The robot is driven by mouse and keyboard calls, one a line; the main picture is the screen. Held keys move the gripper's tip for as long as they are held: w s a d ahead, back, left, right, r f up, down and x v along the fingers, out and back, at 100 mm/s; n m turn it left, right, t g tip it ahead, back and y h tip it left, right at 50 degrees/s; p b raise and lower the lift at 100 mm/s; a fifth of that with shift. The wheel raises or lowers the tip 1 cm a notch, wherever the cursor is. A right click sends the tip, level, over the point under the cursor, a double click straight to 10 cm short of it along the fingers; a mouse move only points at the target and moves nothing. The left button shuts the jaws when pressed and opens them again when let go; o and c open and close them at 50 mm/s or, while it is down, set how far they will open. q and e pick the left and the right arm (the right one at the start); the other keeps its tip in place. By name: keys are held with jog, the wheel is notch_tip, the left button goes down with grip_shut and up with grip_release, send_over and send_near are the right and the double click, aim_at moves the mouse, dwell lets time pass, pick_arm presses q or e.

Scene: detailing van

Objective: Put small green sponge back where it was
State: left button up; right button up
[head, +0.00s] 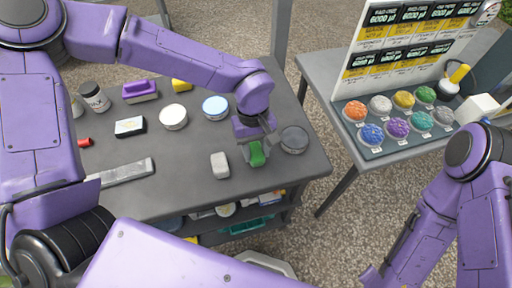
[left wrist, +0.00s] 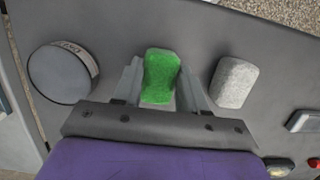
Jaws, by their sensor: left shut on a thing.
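The small green sponge (head: 257,155) is at the right part of the grey table (head: 190,195) in the head view. My left gripper (head: 256,150) points down and is shut on it. In the left wrist view, the sponge (left wrist: 161,76) sits between the two fingers of the left gripper (left wrist: 161,88). I cannot tell whether the sponge touches the tabletop. My right arm shows at the lower right of the head view, but its fingertips cannot be made out.
A grey block (head: 220,165) lies left of the sponge, and a dark round tin (head: 294,139) stands right of it. Round tins (head: 173,117) (head: 215,107) and a purple-handled brush (head: 140,91) are farther back.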

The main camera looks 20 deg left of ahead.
aim_at(253, 144)
pick_arm(q)
jog(key=shift+f, duration=0.1)
jog(key=o, duration=1.1)
jog(key=v, duration=1.2)
jog(key=shift+s, duration=0.1)
